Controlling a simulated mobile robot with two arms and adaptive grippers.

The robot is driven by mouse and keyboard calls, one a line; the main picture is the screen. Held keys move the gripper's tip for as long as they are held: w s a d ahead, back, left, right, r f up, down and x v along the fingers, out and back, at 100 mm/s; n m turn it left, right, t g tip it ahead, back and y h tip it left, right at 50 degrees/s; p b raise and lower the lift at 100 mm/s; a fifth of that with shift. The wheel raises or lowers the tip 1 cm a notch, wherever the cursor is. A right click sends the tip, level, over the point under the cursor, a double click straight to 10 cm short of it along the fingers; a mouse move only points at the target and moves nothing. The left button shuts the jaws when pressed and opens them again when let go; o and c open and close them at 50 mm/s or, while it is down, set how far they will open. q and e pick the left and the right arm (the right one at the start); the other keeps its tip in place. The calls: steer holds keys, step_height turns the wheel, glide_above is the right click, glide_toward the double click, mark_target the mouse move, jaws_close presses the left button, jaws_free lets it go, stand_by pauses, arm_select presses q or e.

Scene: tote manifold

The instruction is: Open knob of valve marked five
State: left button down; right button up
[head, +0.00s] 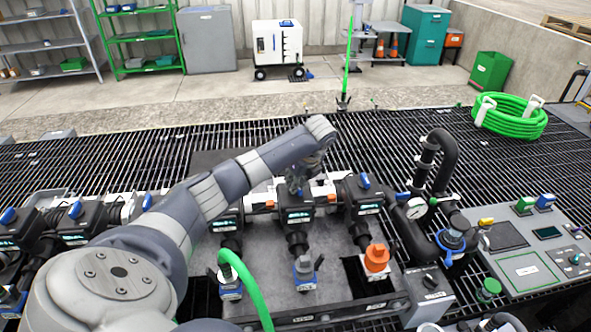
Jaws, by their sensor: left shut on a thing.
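A row of black valve bodies with blue knobs runs across the manifold. My left gripper (296,188) reaches down from above onto one valve (297,209), just left of the rightmost valve (365,200). The gripper is small and dark here; it is shut on that valve's knob, which its fingers hide. The rightmost valve's blue knob (365,181) shows clearly. Number marks are too small to read. My left arm covers part of the row to the left. I do not see my right gripper.
A black pipe with a gauge (416,208) stands to the right, beside a control panel (530,268). A coiled green hose (515,120) lies on the grating behind.

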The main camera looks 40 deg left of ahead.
arm_select(q)
steer(key=n+g+p, duration=0.1)
steer(key=n+p, duration=0.1)
steer(key=shift+r+n, duration=0.15)
steer(key=shift+n, duration=0.25)
steer(key=shift+n+g+p, duration=0.4)
steer(key=shift+n+p, duration=0.05)
steer(key=shift+n, duration=0.45)
steer(key=shift+f+n+g+h, duration=0.3)
steer(key=shift+n+g, duration=0.1)
steer(key=shift+n, duration=0.5)
steer(key=n+b, duration=0.2)
steer(key=shift+f+n+g, duration=0.15)
steer(key=shift+n+g, duration=0.15)
steer(key=shift+g, duration=0.1)
steer(key=n+h+b, duration=0.1)
steer(key=n+b, duration=0.1)
steer(key=b, duration=0.1)
steer(key=shift+g, duration=0.3)
steer(key=shift+n+b, duration=0.7)
arm_select(e)
steer(key=shift+a+f, duration=0.2)
steer(key=shift+f, duration=1)
arm_select(q)
steer(key=shift+r, duration=0.2)
